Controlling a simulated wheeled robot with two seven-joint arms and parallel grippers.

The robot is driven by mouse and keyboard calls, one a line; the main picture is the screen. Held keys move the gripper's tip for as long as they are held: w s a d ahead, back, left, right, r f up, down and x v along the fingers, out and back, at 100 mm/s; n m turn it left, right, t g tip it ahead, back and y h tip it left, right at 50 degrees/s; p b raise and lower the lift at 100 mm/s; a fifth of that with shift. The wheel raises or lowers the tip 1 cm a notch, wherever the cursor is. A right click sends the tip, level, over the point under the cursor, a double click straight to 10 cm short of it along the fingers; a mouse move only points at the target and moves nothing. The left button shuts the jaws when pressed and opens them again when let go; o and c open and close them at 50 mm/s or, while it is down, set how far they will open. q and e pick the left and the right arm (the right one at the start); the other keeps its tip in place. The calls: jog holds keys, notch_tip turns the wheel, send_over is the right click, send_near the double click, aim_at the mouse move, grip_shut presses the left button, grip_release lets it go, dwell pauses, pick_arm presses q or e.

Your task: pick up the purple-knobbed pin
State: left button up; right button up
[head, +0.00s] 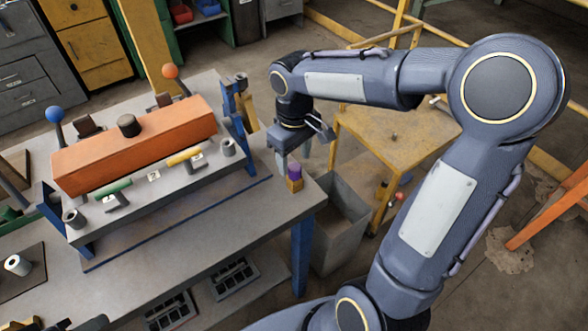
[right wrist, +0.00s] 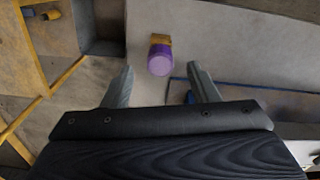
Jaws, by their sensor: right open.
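The purple-knobbed pin (head: 295,171) stands upright in a small tan block near the right end of the grey workbench. In the right wrist view its purple knob (right wrist: 160,60) shows beyond and between my fingertips, with the tan block behind it. My right gripper (head: 302,150) is open and empty, above and just beside the knob, apart from it. Its two fingers also show in the right wrist view (right wrist: 161,82).
A fixture with an orange bar (head: 135,143) and blue end brackets stands on the bench (head: 230,220) to the left. A grey bin (head: 340,225) and a yellow cart (head: 400,140) stand on the floor beyond the bench's right edge. The bench around the block is clear.

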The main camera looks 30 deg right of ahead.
aim_at(295, 167)
notch_tip(295, 167, down, 4)
jog(key=shift+r, duration=0.15)
